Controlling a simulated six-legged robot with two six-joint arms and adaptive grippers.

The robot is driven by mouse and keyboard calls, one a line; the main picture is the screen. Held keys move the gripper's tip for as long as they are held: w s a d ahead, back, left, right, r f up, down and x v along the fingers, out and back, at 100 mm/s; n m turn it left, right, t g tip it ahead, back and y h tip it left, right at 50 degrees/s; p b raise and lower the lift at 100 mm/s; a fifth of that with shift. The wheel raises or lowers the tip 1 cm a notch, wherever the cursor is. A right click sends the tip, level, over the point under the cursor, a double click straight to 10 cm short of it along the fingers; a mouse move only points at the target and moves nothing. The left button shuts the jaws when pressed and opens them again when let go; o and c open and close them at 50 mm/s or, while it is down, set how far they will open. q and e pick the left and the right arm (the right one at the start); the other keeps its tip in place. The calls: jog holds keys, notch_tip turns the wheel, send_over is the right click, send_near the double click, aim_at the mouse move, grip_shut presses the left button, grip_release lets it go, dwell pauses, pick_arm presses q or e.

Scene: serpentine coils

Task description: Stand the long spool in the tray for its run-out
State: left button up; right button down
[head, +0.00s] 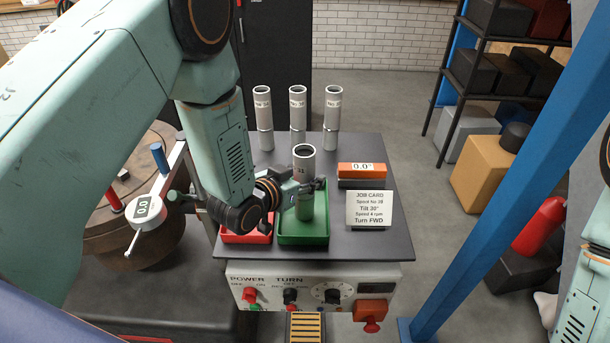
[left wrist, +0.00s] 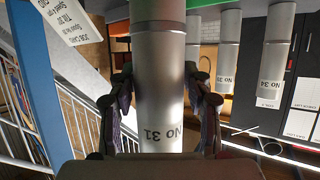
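A grey metal spool (head: 304,162) marked 31 is upright over the green tray (head: 290,241). Its lower end is in front of the tray's floor; whether it rests there I cannot tell. My left gripper (head: 299,191) reaches it from the left. In the left wrist view the fingers lie against both sides of the same spool (left wrist: 158,90), with its No 31 label below them. Three similar spools stand in a row at the back: left (head: 263,112), middle (head: 298,110) and right (head: 333,112). My right gripper is out of view.
A red tray (head: 247,237) is left of the green one. A job card (head: 369,210) and an orange display reading 0.0° (head: 362,170) stand on the right. A control panel (head: 310,288) is at the front. A dial gauge (head: 145,211) is left. A blue post (head: 500,165) rises right.

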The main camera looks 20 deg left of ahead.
pick_arm(q)
jog(key=shift+o, duration=1.3)
jog(key=shift+w+a+f, duration=0.1)
jog(key=shift+w, duration=0.15)
jog(key=shift+s, duration=0.1)
jog(key=shift+s+r, duration=0.2)
jog(key=shift+r, duration=0.25)
jog(key=v, duration=1.1)
jog(key=shift+s, duration=0.2)
jog(key=shift+a+f, duration=0.1)
